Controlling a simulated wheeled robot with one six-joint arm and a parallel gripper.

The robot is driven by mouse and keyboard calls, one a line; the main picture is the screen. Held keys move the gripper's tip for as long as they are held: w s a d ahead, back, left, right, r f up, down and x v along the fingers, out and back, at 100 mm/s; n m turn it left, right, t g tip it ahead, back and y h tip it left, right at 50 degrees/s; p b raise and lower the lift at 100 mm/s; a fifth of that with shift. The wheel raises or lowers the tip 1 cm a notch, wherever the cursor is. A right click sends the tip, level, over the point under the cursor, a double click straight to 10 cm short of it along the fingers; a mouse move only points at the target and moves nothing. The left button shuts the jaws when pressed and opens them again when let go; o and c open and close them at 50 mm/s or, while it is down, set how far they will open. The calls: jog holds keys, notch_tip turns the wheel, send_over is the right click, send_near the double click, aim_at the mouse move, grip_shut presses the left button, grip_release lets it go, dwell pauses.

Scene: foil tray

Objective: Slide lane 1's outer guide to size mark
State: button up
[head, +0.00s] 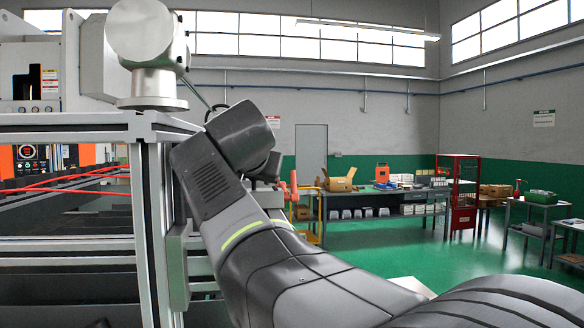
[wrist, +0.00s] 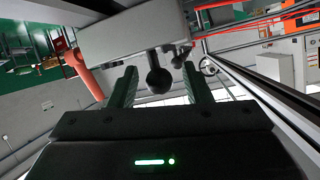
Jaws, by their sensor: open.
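In the wrist view my gripper (wrist: 159,68) is open, with its two dark green fingers spread apart. A black ball knob (wrist: 159,82) on a short stem shows between the fingers; I cannot tell whether either finger touches it. The stem comes from a pale grey block (wrist: 110,36), which may be part of the guide. A second, smaller dark knob (wrist: 180,58) shows behind the first. No size mark or lane number is readable in either view. In the head view my own arm hides the gripper and the knob.
A salmon-red post (wrist: 84,74) stands left of my gripper in the wrist view. An aluminium frame (head: 150,215) with red cords (head: 75,182) fills the left of the head view. Workbenches (head: 390,192) stand far behind, with open green floor (head: 400,255) before them.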

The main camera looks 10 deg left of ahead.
jog(key=b+v, duration=0.2)
jog(key=v, duration=1.1)
jog(key=p+x, duration=0.2)
jog(key=x, duration=1.1)
jog(key=shift+w+f+p, duration=0.1)
jog(key=shift+w+p, duration=0.2)
jog(key=shift+w, duration=0.1)
jog(key=shift+s, duration=0.1)
